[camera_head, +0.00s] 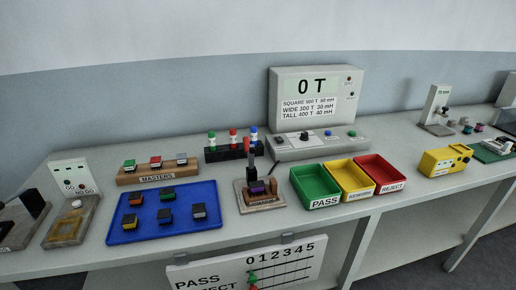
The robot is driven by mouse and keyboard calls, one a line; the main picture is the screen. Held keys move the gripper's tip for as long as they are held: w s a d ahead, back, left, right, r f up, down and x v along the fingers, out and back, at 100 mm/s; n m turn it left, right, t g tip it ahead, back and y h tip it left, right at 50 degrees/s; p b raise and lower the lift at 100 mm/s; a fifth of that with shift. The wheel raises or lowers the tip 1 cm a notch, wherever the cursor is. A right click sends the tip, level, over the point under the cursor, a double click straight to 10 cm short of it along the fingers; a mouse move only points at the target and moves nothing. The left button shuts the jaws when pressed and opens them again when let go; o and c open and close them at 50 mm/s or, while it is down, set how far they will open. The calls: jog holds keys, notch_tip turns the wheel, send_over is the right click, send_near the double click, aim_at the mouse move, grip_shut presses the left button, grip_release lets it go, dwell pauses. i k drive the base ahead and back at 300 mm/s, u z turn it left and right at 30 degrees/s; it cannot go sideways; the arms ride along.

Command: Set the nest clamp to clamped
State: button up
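A small fixture that looks like the nest (266,204) stands mid-table, between the blue tray and the coloured bins. It has a pale base with a label too small to read. A dark upright part, possibly the clamp lever (251,158), rises behind the block and overlaps the rack behind. I cannot tell whether the clamp touches the block. My gripper is not in view.
The blue tray (127,229) with several small blocks lies left of the nest. Green (310,178), yellow and red bins stand close on its right. A rack (224,155) with coloured plugs and a meter reading 0 T (316,88) stand behind. A yellow device (441,163) sits further right.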

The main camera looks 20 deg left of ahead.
aim_at(250, 150)
jog(key=u, duration=0.05)
jog(key=k, duration=1)
jog(key=u, duration=0.45)
jog(key=i, duration=0.75)
